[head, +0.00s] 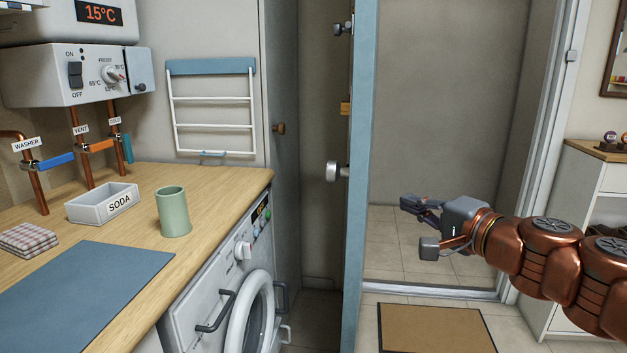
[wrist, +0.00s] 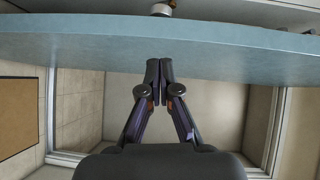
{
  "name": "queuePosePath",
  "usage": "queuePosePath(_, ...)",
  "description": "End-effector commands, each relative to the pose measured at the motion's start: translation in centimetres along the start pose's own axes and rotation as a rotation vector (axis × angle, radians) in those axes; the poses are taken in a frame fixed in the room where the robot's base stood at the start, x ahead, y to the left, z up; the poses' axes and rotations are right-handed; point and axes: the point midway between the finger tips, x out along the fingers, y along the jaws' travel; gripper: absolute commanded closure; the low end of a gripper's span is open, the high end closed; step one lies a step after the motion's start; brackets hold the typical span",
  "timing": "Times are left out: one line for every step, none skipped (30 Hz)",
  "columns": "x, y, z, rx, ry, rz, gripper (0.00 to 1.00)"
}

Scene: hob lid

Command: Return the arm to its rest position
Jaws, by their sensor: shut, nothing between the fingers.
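My gripper (head: 408,202) is at the right of the head view, at the end of my copper-coloured arm, which reaches in from the right edge. It points left toward the edge of an open blue door (head: 361,120). In the wrist view my gripper (wrist: 159,64) has its fingertips together with nothing between them. The blue door edge (wrist: 70,42) runs across the top of the wrist view, just beyond the fingertips. I cannot tell whether the fingertips touch it.
A wooden worktop (head: 140,185) with a green cup (head: 173,212) and a SODA box (head: 102,205) is at the left, above a washing machine (head: 222,295). A doormat (head: 435,330) lies on the floor. A white cabinet (head: 590,190) stands at the right, behind my arm.

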Motion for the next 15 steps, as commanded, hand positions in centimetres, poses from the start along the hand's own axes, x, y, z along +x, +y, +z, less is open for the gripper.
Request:
queuePosePath(0.6, 1.0, 2.5, -0.049, -0.064, 0.041, 1.0)
queuePosePath(0.9, 1.7, 3.9, -0.082, -0.103, 0.069, 1.0)
queuePosePath(1.2, 2.9, 6.0, -0.124, -0.161, 0.11, 1.0)
queuePosePath(1.3, 3.8, 7.6, -0.156, -0.206, 0.142, 1.0)
queuePosePath(1.3, 4.8, 9.1, -0.188, -0.247, 0.176, 1.0)
queuePosePath(1.1, 6.2, 11.0, -0.227, -0.307, 0.221, 1.0)
queuePosePath(0.9, 7.4, 12.3, -0.257, -0.348, 0.258, 1.0)
queuePosePath(0.6, 8.5, 13.5, -0.285, -0.389, 0.293, 1.0)
queuePosePath(0.0, 10.1, 15.1, -0.321, -0.446, 0.344, 1.0)
queuePosePath(-0.5, 11.3, 16.1, -0.349, -0.485, 0.383, 1.0)
queuePosePath(-1.1, 12.5, 17.1, -0.373, -0.525, 0.422, 1.0)
queuePosePath(-2.0, 14.2, 18.2, -0.406, -0.579, 0.478, 1.0)
queuePosePath(-2.8, 15.4, 18.9, -0.43, -0.615, 0.52, 1.0)
queuePosePath(-3.7, 16.6, 19.7, -0.451, -0.655, 0.564, 1.0)
queuePosePath(-4.9, 18.2, 20.4, -0.479, -0.702, 0.624, 1.0)
